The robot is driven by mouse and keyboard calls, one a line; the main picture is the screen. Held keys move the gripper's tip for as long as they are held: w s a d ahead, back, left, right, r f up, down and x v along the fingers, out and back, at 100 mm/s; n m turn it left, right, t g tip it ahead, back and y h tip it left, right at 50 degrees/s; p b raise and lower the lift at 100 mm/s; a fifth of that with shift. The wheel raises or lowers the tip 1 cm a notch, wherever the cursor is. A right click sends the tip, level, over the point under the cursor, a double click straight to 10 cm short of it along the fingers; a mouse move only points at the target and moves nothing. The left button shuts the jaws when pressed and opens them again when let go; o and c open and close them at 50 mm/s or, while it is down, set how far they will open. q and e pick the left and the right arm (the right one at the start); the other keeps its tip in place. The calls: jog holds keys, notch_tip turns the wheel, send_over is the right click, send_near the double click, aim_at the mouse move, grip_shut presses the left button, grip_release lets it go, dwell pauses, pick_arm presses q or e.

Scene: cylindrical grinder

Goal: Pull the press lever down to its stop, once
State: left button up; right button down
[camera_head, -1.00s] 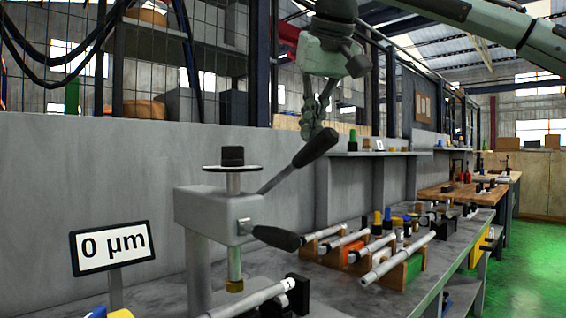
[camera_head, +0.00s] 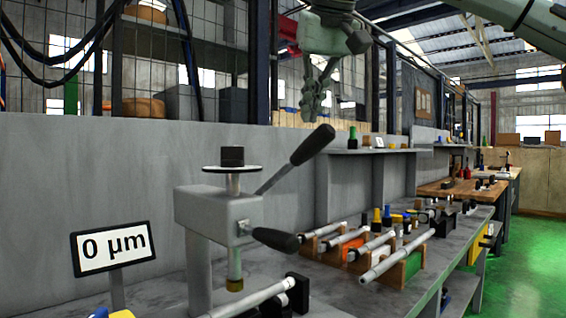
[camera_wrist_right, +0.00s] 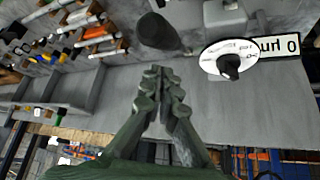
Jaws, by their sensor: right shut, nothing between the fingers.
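The press (camera_head: 217,207) is a grey block on a column, with a round dial plate on top and a vertical ram below. Its lever has two black grips: the upper grip (camera_head: 313,145) slants up to the right, and the lower grip (camera_head: 276,239) points right. My right gripper (camera_head: 311,112) is shut and empty, just above the upper grip in the head view, with a small gap in the picture. In the wrist view the closed fingertips (camera_wrist_right: 166,72) point toward a dark lever grip (camera_wrist_right: 157,31). My left gripper is not in view.
A sign reading 0 µm (camera_head: 112,247) stands left of the press. A metal shaft (camera_head: 253,299) lies under the ram. Racks with several shafts (camera_head: 395,257) fill the bench to the right. A grey wall (camera_head: 90,170) with a shelf (camera_head: 375,152) stands behind.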

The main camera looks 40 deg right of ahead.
jog(key=shift+r, duration=0.6)
notch_tip(320, 180, up, 4)
jog(key=shift+f, duration=0.1)
dwell(0.3)
